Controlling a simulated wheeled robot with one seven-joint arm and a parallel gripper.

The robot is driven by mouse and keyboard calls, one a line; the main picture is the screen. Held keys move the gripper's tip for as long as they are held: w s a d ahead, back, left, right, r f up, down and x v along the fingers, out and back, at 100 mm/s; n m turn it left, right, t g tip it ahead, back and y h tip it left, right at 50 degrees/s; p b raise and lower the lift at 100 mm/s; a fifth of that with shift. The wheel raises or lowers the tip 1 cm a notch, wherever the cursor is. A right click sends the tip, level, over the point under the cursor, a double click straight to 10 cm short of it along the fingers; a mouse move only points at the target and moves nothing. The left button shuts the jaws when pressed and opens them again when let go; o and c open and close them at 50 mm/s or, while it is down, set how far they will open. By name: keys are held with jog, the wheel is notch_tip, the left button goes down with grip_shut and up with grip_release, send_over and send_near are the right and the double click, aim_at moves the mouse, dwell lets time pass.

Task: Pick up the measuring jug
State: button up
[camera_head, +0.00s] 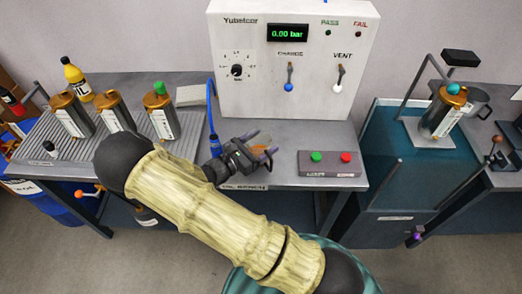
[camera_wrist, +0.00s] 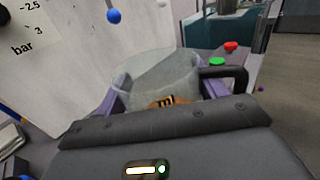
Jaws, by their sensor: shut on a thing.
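The measuring jug is a clear, see-through vessel (camera_wrist: 155,75) with a dark handle (camera_wrist: 228,73) on its right and an "ml" mark on an orange-brown patch, in the wrist view. My gripper (camera_wrist: 160,97) has its purple fingers on either side of the jug and is shut on it. In the head view my gripper (camera_head: 262,144) is over the middle of the grey bench, in front of the white panel. The jug is hard to make out there, and I cannot tell whether its base touches the bench.
The white pressure panel (camera_head: 290,95) stands behind my gripper. A control box (camera_head: 330,164) with green and red buttons is to the right. Several metal canisters (camera_head: 115,108) and a yellow bottle (camera_head: 76,80) stand at left. A blue-green tank (camera_head: 395,150) is further right.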

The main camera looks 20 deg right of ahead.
notch_tip(320, 180, up, 6)
jog(key=shift+f, duration=0.25)
jog(key=shift+d, duration=0.1)
dwell(0.4)
